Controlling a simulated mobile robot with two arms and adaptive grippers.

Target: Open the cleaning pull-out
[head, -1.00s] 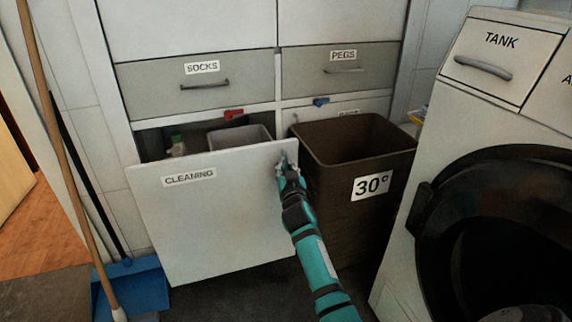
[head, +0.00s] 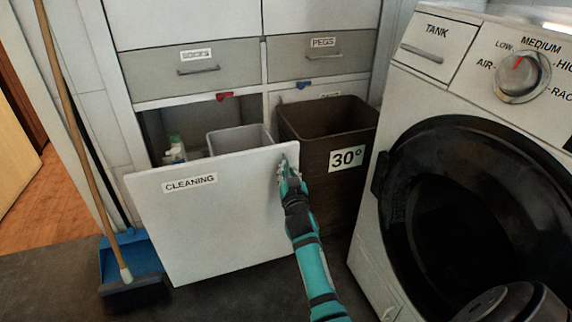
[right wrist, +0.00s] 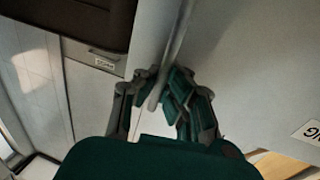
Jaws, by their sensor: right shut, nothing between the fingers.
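The cleaning pull-out (head: 215,215) stands drawn out from the cabinet, its white front labelled CLEANING. A grey bin (head: 240,138) and small bottles (head: 175,150) show inside it. My right gripper (head: 286,170) is at the upper right edge of this front. In the right wrist view my right gripper (right wrist: 163,95) has its fingers at the edge of the white front (right wrist: 235,65). The fingers are shut with nothing seen held between them. My left gripper is not in view.
A brown bin labelled 30° (head: 318,165) stands right of the pull-out. A washing machine (head: 375,235) fills the right side. A broom (head: 85,150) and blue dustpan (head: 112,262) stand at left. Dark floor (head: 225,300) lies in front.

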